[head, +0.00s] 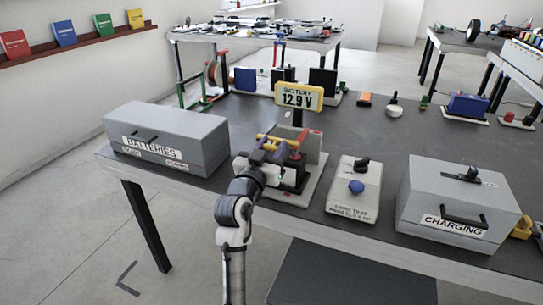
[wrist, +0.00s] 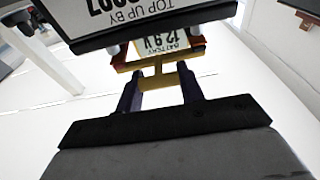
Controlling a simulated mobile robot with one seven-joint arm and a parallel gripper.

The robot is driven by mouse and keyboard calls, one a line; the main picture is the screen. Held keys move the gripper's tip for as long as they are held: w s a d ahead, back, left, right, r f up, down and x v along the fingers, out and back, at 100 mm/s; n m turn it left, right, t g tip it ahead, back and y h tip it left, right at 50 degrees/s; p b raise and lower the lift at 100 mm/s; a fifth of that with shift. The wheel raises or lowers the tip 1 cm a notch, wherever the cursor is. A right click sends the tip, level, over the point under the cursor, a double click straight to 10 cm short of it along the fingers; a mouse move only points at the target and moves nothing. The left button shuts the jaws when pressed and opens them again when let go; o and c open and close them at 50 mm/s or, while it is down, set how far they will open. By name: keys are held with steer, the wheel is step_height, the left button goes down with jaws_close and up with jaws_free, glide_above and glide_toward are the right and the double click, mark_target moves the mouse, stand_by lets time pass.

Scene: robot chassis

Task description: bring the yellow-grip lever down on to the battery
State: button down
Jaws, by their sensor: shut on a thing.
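My gripper (head: 268,150) is at the battery stand (head: 308,190) in the middle of the bench. Its two fingers are shut on the yellow grip (head: 277,142) of the lever. In the wrist view the yellow grip (wrist: 160,80) lies between the fingertips. The lever appears raised above the battery, though the gap is hard to judge. The battery (head: 287,178) is a dark and white block in the stand, partly hidden behind my gripper. In the wrist view a white "TOP UP BY" label (wrist: 145,14) shows upside down at the top. The yellow display (head: 298,97) reads 12.9 V.
A grey "BATTERIES" box (head: 190,125) stands to the left.

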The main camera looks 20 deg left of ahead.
steer(key=shift+f+t+b, duration=0.5)
steer(key=shift+f+b, duration=0.2)
steer(key=shift+b, duration=0.7)
steer(key=shift+r, duration=0.1)
steer(key=c, duration=0.9)
jaws_free()
steer(key=shift+s, duration=0.1)
